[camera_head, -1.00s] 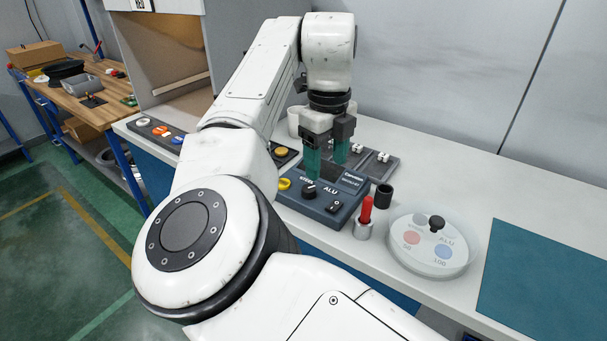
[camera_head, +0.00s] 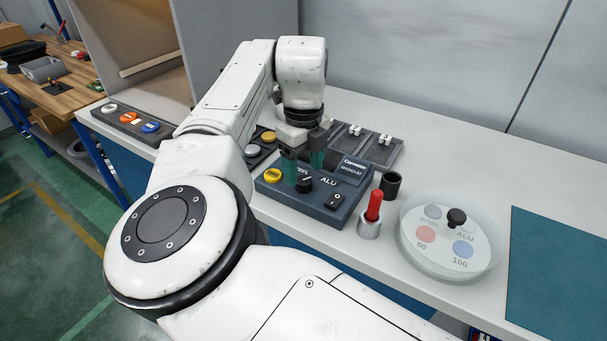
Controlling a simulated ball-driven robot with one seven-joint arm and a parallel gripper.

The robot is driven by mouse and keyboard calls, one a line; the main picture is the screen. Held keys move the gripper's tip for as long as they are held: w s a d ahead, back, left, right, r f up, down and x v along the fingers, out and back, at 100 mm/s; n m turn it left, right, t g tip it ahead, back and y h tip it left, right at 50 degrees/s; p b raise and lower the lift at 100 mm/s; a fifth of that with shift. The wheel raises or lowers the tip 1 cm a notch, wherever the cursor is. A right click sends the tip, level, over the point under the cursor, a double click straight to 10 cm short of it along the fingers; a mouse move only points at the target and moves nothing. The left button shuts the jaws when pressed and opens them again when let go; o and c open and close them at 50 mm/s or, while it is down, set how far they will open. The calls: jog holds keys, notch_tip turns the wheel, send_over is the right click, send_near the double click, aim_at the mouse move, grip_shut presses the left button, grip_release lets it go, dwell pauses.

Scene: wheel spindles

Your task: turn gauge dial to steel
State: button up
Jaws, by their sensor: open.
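The gauge box (camera_head: 327,202) is dark blue-grey and sits on the white bench, with a small display labelled Carwenn at its back right. Its black dial (camera_head: 304,183) stands between the partly covered STEEL label and the ALU label. A yellow button (camera_head: 273,175) is at its left and a black rocker switch (camera_head: 335,201) at its front right. My gripper (camera_head: 310,176) points down over the box with its green fingers apart. The fingers are at the dial, one in front of the STEEL label. I cannot tell whether they touch the dial.
Right of the box are a red-handled tool in a metal cup (camera_head: 371,216), a black cup (camera_head: 390,185) and a round clear dish (camera_head: 450,243) with a black knob. A teal mat (camera_head: 556,265) lies at the right. A grey tray (camera_head: 370,143) is behind the box.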

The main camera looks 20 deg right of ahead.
aim_at(304, 180)
jog(key=shift+f, duration=1.5)
jog(key=c, duration=1.1)
